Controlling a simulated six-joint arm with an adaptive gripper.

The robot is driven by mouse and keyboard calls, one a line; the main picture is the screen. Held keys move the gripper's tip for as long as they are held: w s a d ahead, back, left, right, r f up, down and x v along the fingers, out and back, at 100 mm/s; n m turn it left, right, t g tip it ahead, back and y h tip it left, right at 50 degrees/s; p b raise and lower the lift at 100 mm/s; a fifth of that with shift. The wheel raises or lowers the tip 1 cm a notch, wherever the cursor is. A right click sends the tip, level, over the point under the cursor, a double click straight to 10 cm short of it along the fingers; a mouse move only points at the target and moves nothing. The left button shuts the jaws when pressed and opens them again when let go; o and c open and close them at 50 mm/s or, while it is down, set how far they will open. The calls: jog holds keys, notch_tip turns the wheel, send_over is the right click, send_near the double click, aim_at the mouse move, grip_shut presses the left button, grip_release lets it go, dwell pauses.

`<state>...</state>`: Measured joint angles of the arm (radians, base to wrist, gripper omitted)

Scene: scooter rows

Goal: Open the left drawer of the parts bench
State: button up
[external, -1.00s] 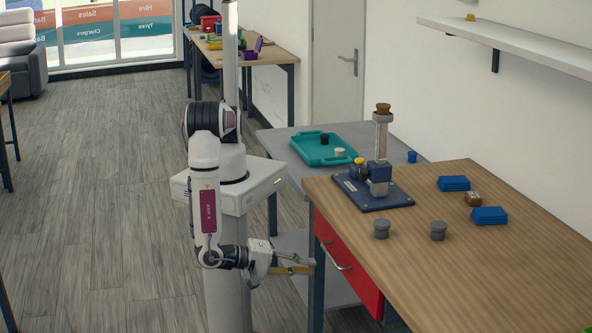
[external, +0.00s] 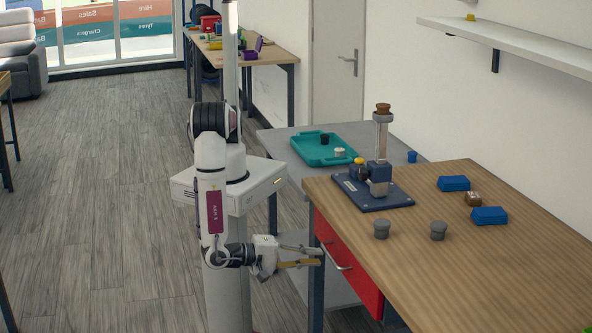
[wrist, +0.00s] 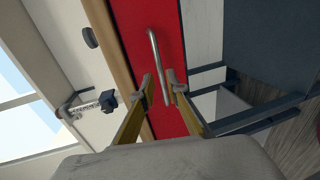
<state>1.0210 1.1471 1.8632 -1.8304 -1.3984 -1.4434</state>
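The parts bench (external: 470,260) has a wooden top and a red drawer front (external: 361,279) on its left side. The drawer looks shut, and its front also fills the middle of the wrist view (wrist: 165,20). A curved metal handle (external: 337,258) crosses the drawer front. In the wrist view the handle (wrist: 157,60) runs down toward the gap between my fingers. My gripper (external: 318,257) is just left of the handle, with its fingers pointing at it. In the wrist view my gripper (wrist: 159,84) has its fingertips apart, one on each side of the handle's lower part. Contact cannot be told.
On the bench stand a dark blue fixture (external: 375,195), grey cups (external: 381,229) and blue blocks (external: 490,215). A grey side table (external: 285,140) with a teal tray (external: 318,157) adjoins behind. A dark bench leg (external: 317,290) is close to my gripper. The floor at left is clear.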

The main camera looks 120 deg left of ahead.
aim_at(330, 256)
jog(key=shift+x, duration=3.05)
grip_shut()
jog(key=shift+s+d, duration=0.1)
jog(key=shift+s, duration=0.05)
jog(key=f+v, duration=0.3)
jog(key=v, duration=1.4)
jog(key=s+d+f+v, duration=0.1)
jog(key=f+v, duration=0.3)
jog(key=v, duration=1.4)
jog(key=shift+s+d+f, duration=0.15)
jog(key=shift+s+d, duration=0.05)
